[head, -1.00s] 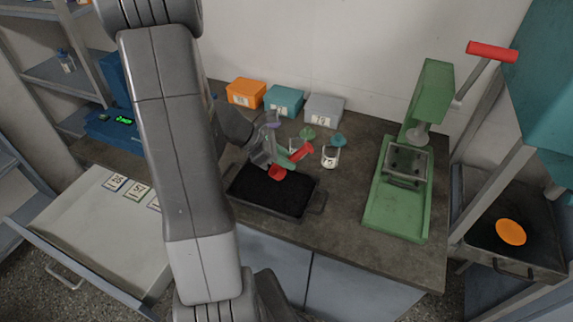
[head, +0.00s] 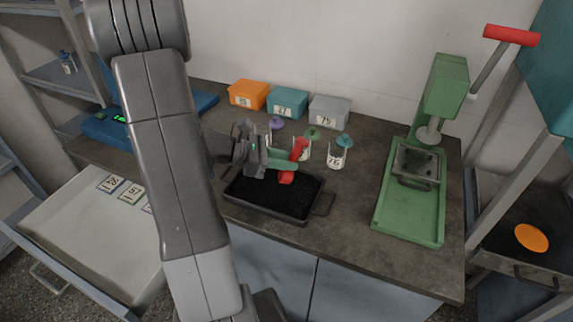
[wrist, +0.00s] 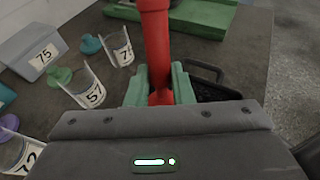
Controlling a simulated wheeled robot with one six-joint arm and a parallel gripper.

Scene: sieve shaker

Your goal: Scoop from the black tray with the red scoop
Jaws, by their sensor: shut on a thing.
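The black tray (head: 262,211) sits on the dark counter, filled with black grains, and has a handle at its right end. My gripper (head: 284,161) is over the tray's back part, its green fingers shut on the red scoop's handle. The red scoop (head: 299,149) stands nearly upright, its bowl low at the tray's back right; I cannot tell whether it touches the grains. In the wrist view, the red scoop (wrist: 156,45) rises between the green fingers (wrist: 158,92), its bowl hidden. A corner of the black tray (wrist: 215,92) shows to the right.
Orange, teal and grey boxes (head: 329,111) line the wall. A green press (head: 408,215) with a red-handled lever stands right. An open drawer (head: 95,235) is at left. Counter between tray and press is clear.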

